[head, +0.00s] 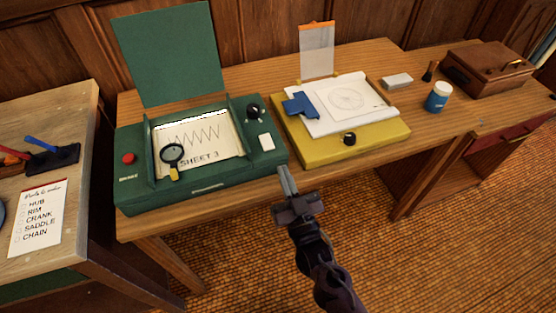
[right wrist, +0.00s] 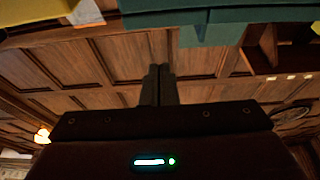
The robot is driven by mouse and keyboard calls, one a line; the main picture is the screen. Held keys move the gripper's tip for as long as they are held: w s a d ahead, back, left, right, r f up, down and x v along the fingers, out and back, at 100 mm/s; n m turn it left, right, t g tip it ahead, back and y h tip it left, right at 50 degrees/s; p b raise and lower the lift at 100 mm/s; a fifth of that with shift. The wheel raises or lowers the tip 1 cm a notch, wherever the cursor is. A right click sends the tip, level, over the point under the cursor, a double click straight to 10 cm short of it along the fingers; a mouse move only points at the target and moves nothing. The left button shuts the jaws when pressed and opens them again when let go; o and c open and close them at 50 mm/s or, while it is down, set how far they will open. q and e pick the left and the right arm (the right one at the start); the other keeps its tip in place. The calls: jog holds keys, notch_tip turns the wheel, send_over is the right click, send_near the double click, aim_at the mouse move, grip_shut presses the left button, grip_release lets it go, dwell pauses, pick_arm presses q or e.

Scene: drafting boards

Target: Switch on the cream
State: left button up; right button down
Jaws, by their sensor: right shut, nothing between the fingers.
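The green drafting machine (head: 193,186) stands on the wooden table with its lid raised. My right gripper (head: 286,180) is shut and empty at the table's front edge, near the machine's right front corner, apart from the cream piece. Its closed fingers also show in the right wrist view (right wrist: 158,85). My left gripper is not in view.
A red button (head: 128,158) and a magnifier (head: 172,154) over a sheet are on the green machine. A yellow board (head: 377,140) with a black knob (head: 349,138) and blue clip (head: 299,106) stands right.

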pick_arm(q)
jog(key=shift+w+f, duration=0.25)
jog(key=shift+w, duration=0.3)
pick_arm(e)
jog(key=shift+v, duration=1.15)
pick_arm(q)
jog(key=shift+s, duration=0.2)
pick_arm(e)
jog(key=shift+a, duration=0.1)
